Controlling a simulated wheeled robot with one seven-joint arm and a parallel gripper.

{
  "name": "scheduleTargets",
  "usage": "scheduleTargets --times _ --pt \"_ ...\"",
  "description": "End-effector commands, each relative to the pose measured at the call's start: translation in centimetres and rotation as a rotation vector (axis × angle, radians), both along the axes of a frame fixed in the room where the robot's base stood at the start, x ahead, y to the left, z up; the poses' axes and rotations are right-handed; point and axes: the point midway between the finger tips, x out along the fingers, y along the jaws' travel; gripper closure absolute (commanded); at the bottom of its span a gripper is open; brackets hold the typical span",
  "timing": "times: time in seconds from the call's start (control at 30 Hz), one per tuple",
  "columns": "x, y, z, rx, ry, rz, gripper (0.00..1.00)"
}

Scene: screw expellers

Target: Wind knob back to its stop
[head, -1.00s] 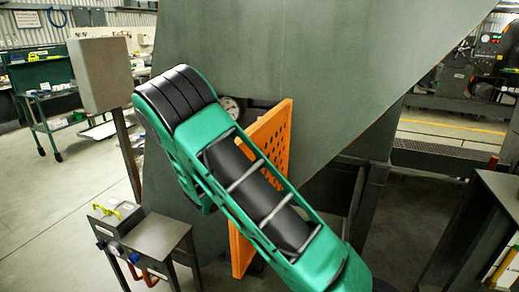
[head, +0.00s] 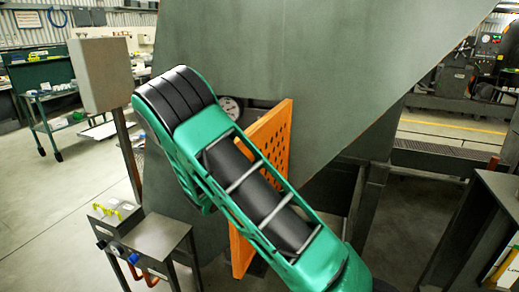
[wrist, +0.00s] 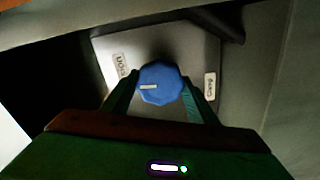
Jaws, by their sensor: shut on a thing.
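In the wrist view a blue knob (wrist: 160,84) with several flat sides and a pale mark line on its face sits on a light grey plate (wrist: 195,48). My gripper (wrist: 160,92) has one green finger on each side of the knob and is shut on it. The mark line lies nearly level, left of the knob's middle. A label is on each side of the knob; the right one seems to read "Clamp". In the head view the knob and my gripper are hidden behind my green arm and the machine.
An orange perforated panel (head: 262,150) stands open beside my arm. A round gauge (head: 231,109) shows behind it. A large grey-green hopper (head: 300,60) fills the middle. A small metal stand (head: 148,240) with blue and black knobs is at lower left, below a grey box (head: 100,74).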

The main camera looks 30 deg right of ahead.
Motion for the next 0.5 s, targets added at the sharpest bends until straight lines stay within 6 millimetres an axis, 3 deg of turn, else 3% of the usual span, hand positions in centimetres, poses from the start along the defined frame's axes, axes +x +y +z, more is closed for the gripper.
scheduleTargets --times 0.1,0.13,0.2,0.5 --pt "0.39 0.54 -0.22 0.007 -0.001 0.014 0.69" --pt "0.37 0.55 -0.23 0.007 -0.001 0.014 0.44" --pt "0.34 0.48 -0.23 0.006 -0.001 0.013 0.28" --pt "0.07 0.23 -0.10 0.004 -0.001 0.005 0.28"
